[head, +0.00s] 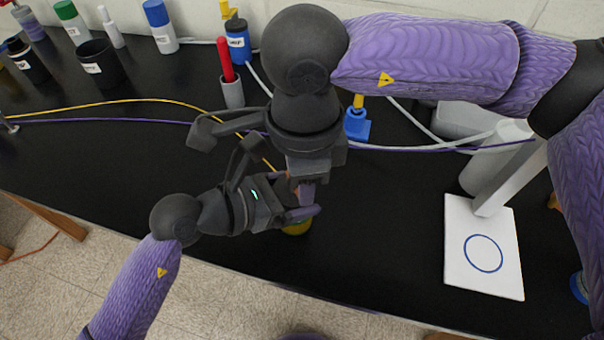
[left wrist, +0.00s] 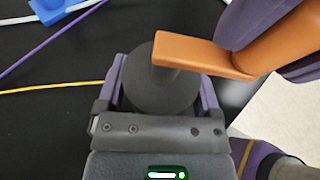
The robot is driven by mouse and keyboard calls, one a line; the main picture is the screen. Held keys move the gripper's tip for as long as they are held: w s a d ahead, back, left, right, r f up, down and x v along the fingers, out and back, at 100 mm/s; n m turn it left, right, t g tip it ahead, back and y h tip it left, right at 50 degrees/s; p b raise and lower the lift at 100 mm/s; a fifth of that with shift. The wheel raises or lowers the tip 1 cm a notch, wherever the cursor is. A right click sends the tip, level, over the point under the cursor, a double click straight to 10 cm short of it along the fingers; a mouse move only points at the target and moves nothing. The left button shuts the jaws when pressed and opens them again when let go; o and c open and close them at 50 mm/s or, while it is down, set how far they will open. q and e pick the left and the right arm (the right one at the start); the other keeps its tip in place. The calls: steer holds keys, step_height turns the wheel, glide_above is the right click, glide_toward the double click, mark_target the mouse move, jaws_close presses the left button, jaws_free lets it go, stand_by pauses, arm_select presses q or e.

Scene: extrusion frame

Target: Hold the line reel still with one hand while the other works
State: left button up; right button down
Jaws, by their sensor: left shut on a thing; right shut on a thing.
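The line reel is mostly hidden by my grippers in the head view; a yellow-green part (head: 296,229) shows below them. In the left wrist view a dark round body (left wrist: 160,88), apparently the reel, sits between the purple fingers of my left gripper (head: 302,200), which is shut on it. An orange arm, apparently its crank (left wrist: 205,55), runs from a dark post on top toward the upper right. My right gripper (head: 307,184) comes from above and is shut on the orange piece, with its purple fingers (left wrist: 265,25) against it. Its exact grip is hidden.
A yellow line (head: 120,101) and a purple line (head: 110,120) cross the black bench. Bottles, cups and a blue block (head: 356,124) stand along the back. A white card with a blue ring (head: 483,278) lies right.

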stand_by(0.3)
steer(key=shift+c, duration=2.4)
jaws_free()
step_height(320, 180, up, 12)
